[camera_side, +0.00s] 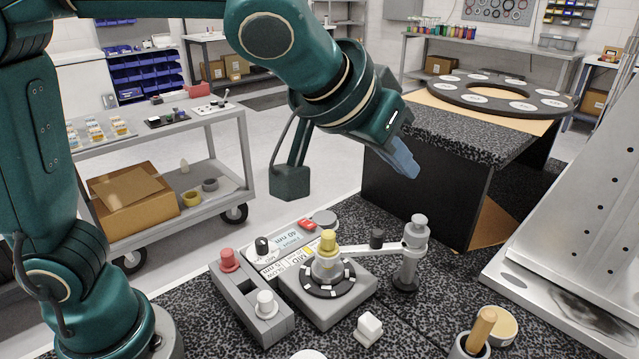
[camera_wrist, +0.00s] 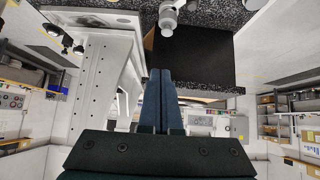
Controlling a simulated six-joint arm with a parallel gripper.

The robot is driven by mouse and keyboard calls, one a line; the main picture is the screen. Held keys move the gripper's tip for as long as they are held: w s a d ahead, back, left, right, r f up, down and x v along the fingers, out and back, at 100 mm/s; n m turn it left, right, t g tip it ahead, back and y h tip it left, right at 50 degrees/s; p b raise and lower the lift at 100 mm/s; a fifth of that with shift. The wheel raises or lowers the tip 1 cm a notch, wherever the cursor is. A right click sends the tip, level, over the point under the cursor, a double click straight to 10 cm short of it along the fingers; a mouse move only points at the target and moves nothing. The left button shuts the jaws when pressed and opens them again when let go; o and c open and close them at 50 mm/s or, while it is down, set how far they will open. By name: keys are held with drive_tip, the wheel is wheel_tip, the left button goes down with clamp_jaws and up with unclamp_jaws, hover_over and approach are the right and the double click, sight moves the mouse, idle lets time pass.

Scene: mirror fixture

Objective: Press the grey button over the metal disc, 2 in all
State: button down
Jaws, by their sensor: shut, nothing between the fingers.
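My gripper (camera_side: 405,166) is shut and empty, held in the air above and behind the fixture in the side view. Its two blue fingers (camera_wrist: 161,75) lie together in the wrist view. The fixture is a grey box (camera_side: 335,313) with a dark ring with white marks and a yellow-topped grey cylinder (camera_side: 328,243). A flat grey round piece (camera_side: 323,217) lies at the back of its label panel. A grey post with a round cap (camera_side: 418,221) stands at the right, joined by a light arm. I cannot tell which grey part is the button over the metal disc.
A grey block with a red knob (camera_side: 229,260) and a white knob (camera_side: 265,303) stands left of the box. A small white block (camera_side: 368,329) and a wooden-handled tool (camera_side: 479,331) are in front. A slanted metal plate (camera_side: 580,220) is at right, a black stand (camera_side: 430,180) behind.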

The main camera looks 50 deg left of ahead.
drive_tip(key=w+d+n+h, duration=0.1)
drive_tip(key=w+d+h, duration=0.1)
drive_tip(key=d, duration=0.1)
drive_tip(key=n, duration=0.4)
hover_over(419, 220)
drive_tip(key=shift+s+a+r, duration=0.2)
drive_tip(key=shift+s+r, duration=0.05)
drive_tip(key=shift+s, duration=0.05)
drive_tip(key=shift+f, duration=0.1)
drive_tip(key=shift+f, duration=4.35)
drive_tip(key=shift+f, duration=0.15)
drive_tip(key=shift+f, duration=0.25)
drive_tip(key=shift+r, duration=0.1)
drive_tip(key=shift+r, duration=0.35)
